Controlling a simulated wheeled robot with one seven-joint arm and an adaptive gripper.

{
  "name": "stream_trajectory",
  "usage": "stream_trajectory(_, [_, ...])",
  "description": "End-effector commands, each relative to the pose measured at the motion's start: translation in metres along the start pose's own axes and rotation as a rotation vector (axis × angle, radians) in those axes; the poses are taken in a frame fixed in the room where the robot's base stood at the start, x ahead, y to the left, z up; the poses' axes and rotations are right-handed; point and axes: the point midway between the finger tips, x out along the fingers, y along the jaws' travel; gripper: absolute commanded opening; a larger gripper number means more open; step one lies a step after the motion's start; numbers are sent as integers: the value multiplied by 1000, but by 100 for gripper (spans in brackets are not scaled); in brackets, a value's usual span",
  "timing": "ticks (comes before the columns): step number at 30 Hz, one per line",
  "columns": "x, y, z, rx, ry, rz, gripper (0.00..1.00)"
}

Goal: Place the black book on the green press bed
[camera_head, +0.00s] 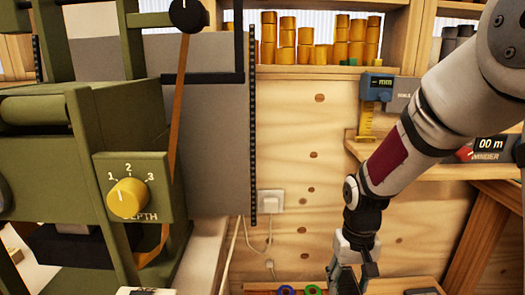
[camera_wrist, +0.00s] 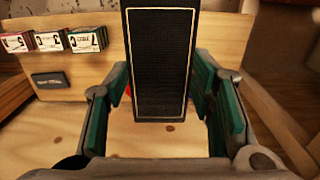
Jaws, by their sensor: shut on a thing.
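The black book (camera_wrist: 160,45) has a thin gold border and stands upright in the picture between the green-padded fingers of my gripper (camera_wrist: 162,85) in the wrist view. My gripper is shut on it. In the head view my gripper (camera_head: 354,278) is at the bottom, right of centre, cut off by the frame edge. The book cannot be clearly made out there. The green press (camera_head: 75,160) fills the left side of the head view, with a yellow depth dial numbered 1 to 3. Its bed cannot be clearly made out. My gripper is apart from the press, to its right.
Foil rolls (camera_head: 288,38) line the shelf at the back. A wall socket (camera_head: 270,202) with cables is between press and arm. The wrist view shows several small labelled boxes (camera_wrist: 48,40).

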Motion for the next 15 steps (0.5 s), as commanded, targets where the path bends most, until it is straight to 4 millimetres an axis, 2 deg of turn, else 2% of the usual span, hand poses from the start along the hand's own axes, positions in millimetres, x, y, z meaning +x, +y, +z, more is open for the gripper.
stream_trajectory(1, [-13,0,2,0,-1,0,20])
stream_trajectory(15, [-69,1,12,-1,-1,-1,20])
